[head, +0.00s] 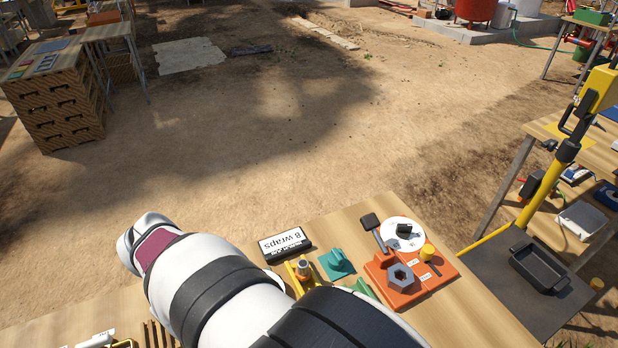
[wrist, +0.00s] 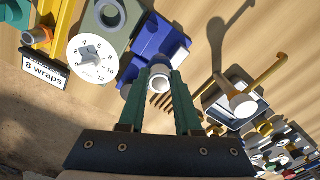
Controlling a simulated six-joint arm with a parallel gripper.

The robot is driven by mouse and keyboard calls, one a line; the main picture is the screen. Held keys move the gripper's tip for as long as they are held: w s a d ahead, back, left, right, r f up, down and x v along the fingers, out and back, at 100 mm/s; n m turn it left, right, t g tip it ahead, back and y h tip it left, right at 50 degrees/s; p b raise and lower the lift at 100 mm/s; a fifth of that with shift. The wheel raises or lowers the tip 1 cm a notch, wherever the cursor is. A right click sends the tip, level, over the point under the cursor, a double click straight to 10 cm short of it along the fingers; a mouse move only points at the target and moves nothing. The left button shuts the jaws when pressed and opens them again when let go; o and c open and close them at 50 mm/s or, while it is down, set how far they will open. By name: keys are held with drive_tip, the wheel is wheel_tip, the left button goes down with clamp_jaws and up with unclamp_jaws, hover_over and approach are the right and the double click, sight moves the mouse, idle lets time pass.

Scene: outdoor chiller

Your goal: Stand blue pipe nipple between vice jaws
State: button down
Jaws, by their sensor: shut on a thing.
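In the wrist view, my gripper (wrist: 162,75) has its two green fingers shut on a short hollow pipe piece, the pipe nipple (wrist: 159,83). Its open round end shows as a pale ring facing the camera; little of its side is visible. The blue vice (wrist: 172,40) lies just beyond the fingertips, partly covered by them and the nipple. I cannot tell whether the nipple is between the jaws or touching the vice. In the head view, my white and black arm hides the gripper, the nipple and the vice.
In the wrist view, a numbered white dial (wrist: 77,66) and an "8 wraps" sign (wrist: 43,70) lie left of the vice. In the head view, an orange fixture (head: 412,296) with a hex nut (head: 400,277) stands right of my arm.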

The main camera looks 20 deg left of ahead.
drive_tip(key=shift+s+f, duration=0.1)
drive_tip(key=shift+f, duration=2.4)
drive_tip(key=shift+f, duration=0.2)
drive_tip(key=shift+f, duration=1.25)
drive_tip(key=shift+f, duration=0.15)
drive_tip(key=shift+f, duration=0.8)
drive_tip(key=c, duration=0.5)
unclamp_jaws()
